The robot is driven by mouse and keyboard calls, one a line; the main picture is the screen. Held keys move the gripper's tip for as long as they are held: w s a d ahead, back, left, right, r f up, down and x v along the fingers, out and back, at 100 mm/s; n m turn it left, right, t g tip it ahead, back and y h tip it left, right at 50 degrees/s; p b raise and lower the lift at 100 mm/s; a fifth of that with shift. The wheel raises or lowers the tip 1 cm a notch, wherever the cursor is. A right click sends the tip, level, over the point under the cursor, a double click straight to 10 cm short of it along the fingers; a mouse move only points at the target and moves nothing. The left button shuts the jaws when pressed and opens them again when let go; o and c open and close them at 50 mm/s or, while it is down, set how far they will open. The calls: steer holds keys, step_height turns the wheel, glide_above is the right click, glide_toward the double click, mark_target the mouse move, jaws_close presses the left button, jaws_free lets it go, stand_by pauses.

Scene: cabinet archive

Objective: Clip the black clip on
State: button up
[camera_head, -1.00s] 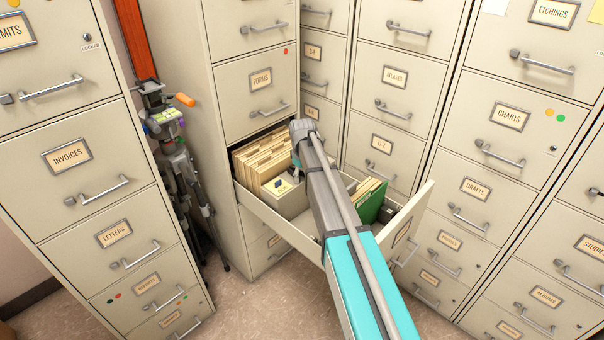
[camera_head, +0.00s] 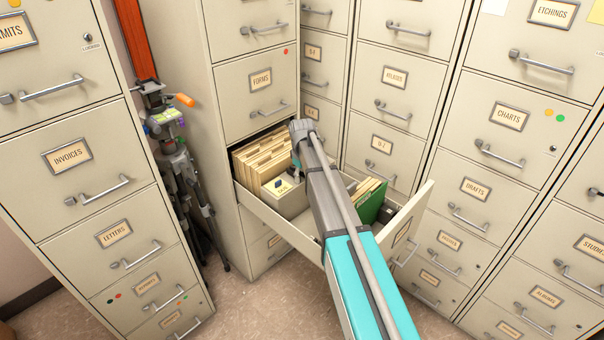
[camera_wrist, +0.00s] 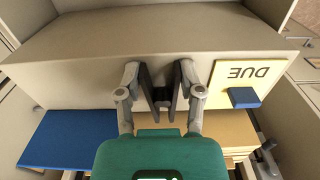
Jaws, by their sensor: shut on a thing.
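My gripper (camera_wrist: 162,88) shows in the wrist view, its two fingers closed in on a small black clip (camera_wrist: 162,98). The clip sits between the dark fingertips, at the edge of a beige box (camera_wrist: 90,50); whether it grips that edge cannot be told. To the right, a yellow card marked DUE (camera_wrist: 247,75) lies against the box face, with a blue clip (camera_wrist: 243,97) on it. In the head view the box (camera_head: 290,206) stands in the open drawer, and my arm hides most of the gripper and the black clip.
The open drawer (camera_head: 272,217) holds tan folders (camera_head: 262,157) at the back and a green folder (camera_head: 371,204) at the right. A blue panel (camera_wrist: 65,140) lies left of my gripper in the wrist view. Filing cabinets (camera_head: 490,150) stand close around; a tripod (camera_head: 185,170) stands at left.

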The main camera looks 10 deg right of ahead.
steer(key=shift+r, duration=0.2)
steer(key=shift+c, duration=0.6)
steer(key=shift+r+p, duration=0.8)
steer(key=shift+p, duration=0.3)
steer(key=shift+f, duration=0.1)
